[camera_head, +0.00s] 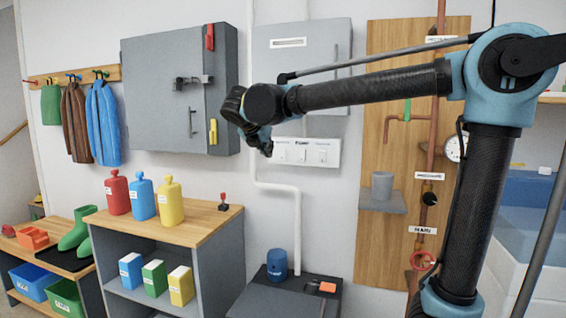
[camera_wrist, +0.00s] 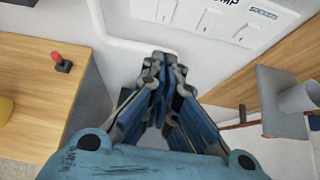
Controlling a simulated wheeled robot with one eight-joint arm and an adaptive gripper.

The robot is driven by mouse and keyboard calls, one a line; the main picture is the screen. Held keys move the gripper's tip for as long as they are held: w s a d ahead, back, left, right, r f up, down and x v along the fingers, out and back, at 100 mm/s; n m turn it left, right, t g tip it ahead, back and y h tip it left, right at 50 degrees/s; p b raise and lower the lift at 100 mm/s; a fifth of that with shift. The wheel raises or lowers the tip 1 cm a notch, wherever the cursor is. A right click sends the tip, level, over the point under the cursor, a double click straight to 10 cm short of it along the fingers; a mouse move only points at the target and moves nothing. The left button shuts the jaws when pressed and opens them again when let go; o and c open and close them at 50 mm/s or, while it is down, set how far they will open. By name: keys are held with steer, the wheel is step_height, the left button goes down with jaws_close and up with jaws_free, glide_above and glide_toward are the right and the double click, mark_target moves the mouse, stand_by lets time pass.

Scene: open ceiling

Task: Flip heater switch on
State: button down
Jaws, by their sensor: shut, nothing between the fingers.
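A white switch panel (camera_head: 306,152) with a row of rocker switches is on the back wall, below a grey wall box. Its lettering is too small to read for sure in the head view. The panel also shows at the top of the wrist view (camera_wrist: 215,18), cut off, with letters ending in "MP" and a small tag at the right. I cannot tell which switch is the heater's or how each is set. My gripper (camera_head: 266,150) is by the panel's left end in the head view; in the wrist view (camera_wrist: 163,62) its fingers are shut and empty, just below the panel.
A white conduit (camera_head: 297,215) runs down the wall below the panel. A wooden board (camera_head: 376,100) with copper pipes and a grey shelf (camera_head: 383,203) is to the right. A wooden-topped cabinet (camera_head: 150,230) with bottles and a small red-handled lever (camera_head: 223,202) stands left.

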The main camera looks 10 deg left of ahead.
glide_toward(282, 154)
steer(key=w+f, duration=0.4)
steer(key=f, duration=0.3)
steer(key=shift+d, duration=0.25)
steer(key=shift+w+d+f, duration=0.1)
steer(key=shift+w+f, duration=0.05)
steer(key=shift+w, duration=0.1)
